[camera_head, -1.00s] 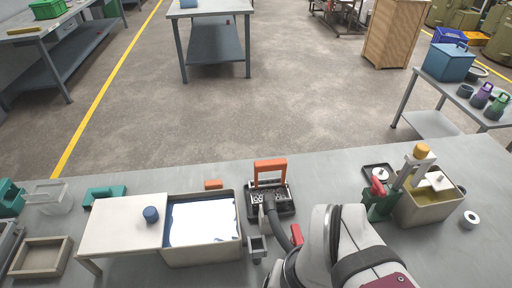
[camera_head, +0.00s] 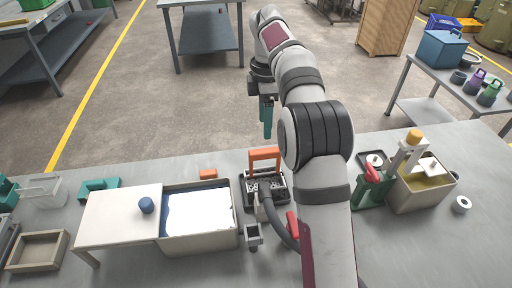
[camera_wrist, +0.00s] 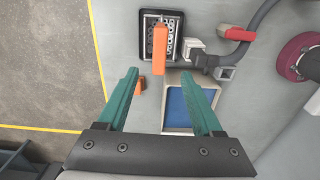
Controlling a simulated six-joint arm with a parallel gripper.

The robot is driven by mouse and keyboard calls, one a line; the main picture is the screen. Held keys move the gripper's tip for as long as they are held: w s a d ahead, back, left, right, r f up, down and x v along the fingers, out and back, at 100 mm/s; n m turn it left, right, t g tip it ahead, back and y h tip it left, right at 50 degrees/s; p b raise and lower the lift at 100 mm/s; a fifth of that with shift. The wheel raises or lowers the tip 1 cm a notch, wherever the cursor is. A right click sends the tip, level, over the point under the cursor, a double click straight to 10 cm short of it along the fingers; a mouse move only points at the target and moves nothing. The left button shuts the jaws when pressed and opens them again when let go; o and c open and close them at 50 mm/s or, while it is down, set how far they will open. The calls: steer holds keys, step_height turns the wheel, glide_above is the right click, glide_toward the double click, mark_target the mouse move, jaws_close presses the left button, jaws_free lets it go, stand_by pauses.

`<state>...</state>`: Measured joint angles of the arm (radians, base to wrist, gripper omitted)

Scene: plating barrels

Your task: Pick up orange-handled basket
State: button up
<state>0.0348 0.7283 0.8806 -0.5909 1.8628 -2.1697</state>
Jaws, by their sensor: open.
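The orange-handled basket (camera_head: 265,188) is a dark perforated tray with an upright orange handle (camera_head: 264,154). It sits on the grey table, right of the tank with white contents. In the wrist view the basket (camera_wrist: 158,24) is near the top and its handle (camera_wrist: 160,50) points toward the camera. In the wrist view my gripper (camera_wrist: 166,78) is open and empty, with the handle's end between and just beyond the fingertips.
A green-and-red device (camera_head: 372,190) and a yellow-filled tank (camera_head: 420,196) stand at right.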

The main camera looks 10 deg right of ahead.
step_height(320, 180, down, 16)
steer(key=shift+d+r, duration=0.1)
steer(key=shift+d, duration=0.05)
jaws_close()
stand_by(0.3)
stand_by(1.1)
